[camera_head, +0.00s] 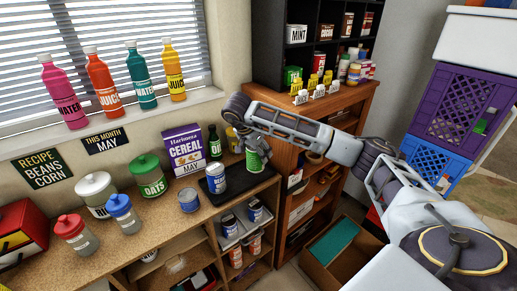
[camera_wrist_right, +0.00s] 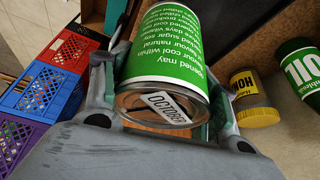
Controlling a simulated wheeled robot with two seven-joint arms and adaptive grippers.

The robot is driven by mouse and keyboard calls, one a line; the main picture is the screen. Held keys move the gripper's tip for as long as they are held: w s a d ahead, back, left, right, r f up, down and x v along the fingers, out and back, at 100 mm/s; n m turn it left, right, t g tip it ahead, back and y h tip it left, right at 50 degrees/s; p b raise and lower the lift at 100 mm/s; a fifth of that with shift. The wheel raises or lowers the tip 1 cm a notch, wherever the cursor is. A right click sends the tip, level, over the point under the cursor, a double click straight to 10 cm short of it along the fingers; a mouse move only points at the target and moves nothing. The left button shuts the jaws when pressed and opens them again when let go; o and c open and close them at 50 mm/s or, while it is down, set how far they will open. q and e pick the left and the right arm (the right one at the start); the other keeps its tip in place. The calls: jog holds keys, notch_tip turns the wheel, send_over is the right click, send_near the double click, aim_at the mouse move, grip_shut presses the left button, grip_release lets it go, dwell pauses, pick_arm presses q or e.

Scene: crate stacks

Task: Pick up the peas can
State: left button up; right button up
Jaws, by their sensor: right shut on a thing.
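My right gripper (camera_head: 256,148) is shut on a green can (camera_head: 256,160) over the right end of the counter. The right wrist view shows the can (camera_wrist_right: 165,45) between the fingers of this gripper (camera_wrist_right: 165,120). Its green label carries small white print; I cannot read a product name. The metal end facing the camera has an "OCTOBER" tag. A black tray (camera_head: 212,198) lies just left of the can, with a white and blue can (camera_head: 216,179) standing on it. I cannot tell whether the green can touches the counter. My left gripper is not in view.
Behind the tray stand a cereal box (camera_head: 184,150), a green oil bottle (camera_head: 214,143) and a honey jar (camera_head: 233,140). Lidded jars (camera_head: 150,177) fill the counter's left. A wooden shelf unit (camera_head: 340,106) stands right; stacked crates (camera_head: 455,105) stand farther right.

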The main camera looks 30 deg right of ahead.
aim_at(258, 162)
jog(key=s+a, duration=0.2)
jog(key=s, duration=0.1)
jog(key=s+a, duration=0.1)
jog(key=s, duration=0.1)
jog(key=shift+s+a, duration=0.15)
jog(key=shift+a, duration=0.15)
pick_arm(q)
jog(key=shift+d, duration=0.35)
pick_arm(e)
jog(key=s+a, duration=0.4)
jog(key=s, duration=0.2)
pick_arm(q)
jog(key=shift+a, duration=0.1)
pick_arm(e)
jog(key=shift+a, duration=0.1)
